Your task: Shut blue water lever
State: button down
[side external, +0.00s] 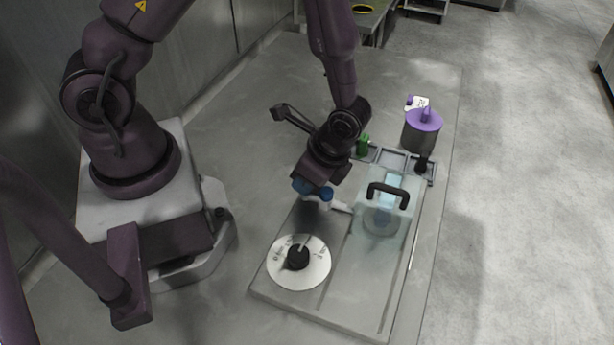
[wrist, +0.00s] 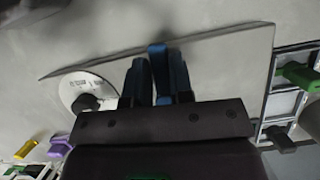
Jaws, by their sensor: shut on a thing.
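The blue water lever (wrist: 158,62) stands between the two dark fingers of my gripper (wrist: 160,78) in the wrist view. The fingers are shut on it, and its top end shows just past them. In the side external view, my gripper (side external: 314,190) is low over the flat grey board, beside a short white pipe (side external: 340,207). Blue parts show at its tips there, but the lever and the fingers are hard to tell apart. My wrist hides much of the lever, so I cannot tell its exact angle.
A white dial (side external: 280,272) with a black knob (side external: 298,257) lies on the grey board (side external: 340,290). A clear box with a black handle (side external: 388,190) stands to the right. Behind are a tray with a green piece (side external: 363,145) and a purple-lidded pot (side external: 421,132).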

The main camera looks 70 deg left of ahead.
jog(key=m, duration=0.2)
jog(key=w+m+t, duration=0.1)
jog(key=shift+a+m+y, duration=0.3)
jog(key=shift+m+y, duration=0.1)
jog(key=m+t, duration=0.1)
jog(key=m, duration=0.1)
jog(key=w+m, duration=0.1)
jog(key=m, duration=0.1)
jog(key=shift+w+a+m+t, duration=0.2)
jog(key=shift+m+t, duration=0.1)
jog(key=shift+t, duration=0.1)
jog(key=m, duration=0.1)
jog(key=w+m+t, duration=0.1)
jog(key=m, duration=0.2)
jog(key=shift+w+d+t, duration=0.2)
jog(key=shift+w+t, duration=0.05)
jog(key=shift+t, duration=0.15)
jog(key=shift+w+d+m+t+h, duration=0.15)
jog(key=shift+w+m+t, duration=0.1)
jog(key=shift+m, duration=0.55)
jog(key=shift+w+d+m+t+h, duration=0.1)
jog(key=shift+w+m+t+h, duration=0.1)
jog(key=shift+m, duration=0.6)
jog(key=shift+w+d+m+t+h, duration=0.15)
jog(key=shift+m+t, duration=0.1)
jog(key=shift+m, duration=0.55)
jog(key=c, duration=1)
grip_release()
jog(key=v, duration=1.3)
